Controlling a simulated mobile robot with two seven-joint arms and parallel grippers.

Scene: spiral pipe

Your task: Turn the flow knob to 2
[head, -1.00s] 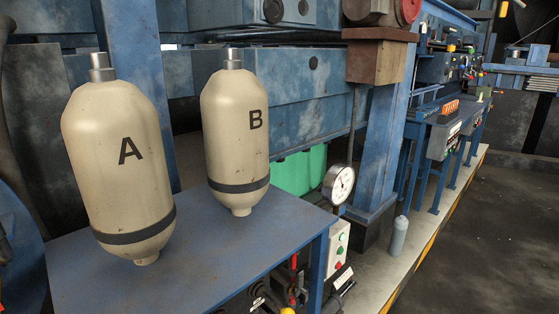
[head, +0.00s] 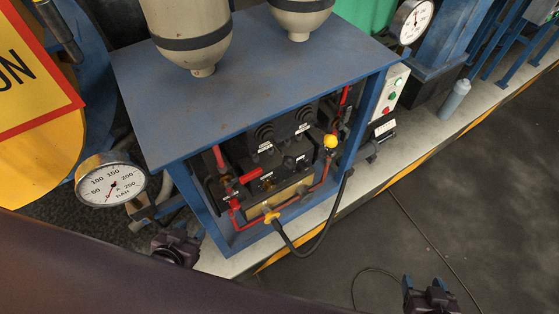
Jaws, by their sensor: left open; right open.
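The black control block (head: 270,180) sits inside the open front of a blue frame (head: 190,205), below its table top. It carries dark round knobs: one at upper left (head: 264,133), one at upper right (head: 304,113) and a smaller one lower down (head: 289,163). The small white labels are too small to read, so I cannot tell which is the flow knob or its setting. My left gripper (head: 174,249) is open, left of the frame and apart from the knobs. My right gripper (head: 431,294) is open over the dark floor at lower right, far from the block.
A red lever (head: 250,176), yellow fittings (head: 331,141) and red pipes surround the block. A black hose (head: 318,243) loops out in front. A round gauge (head: 111,186) stands left of the frame. A button box (head: 393,88) is at its right. Floor on the right is mostly clear.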

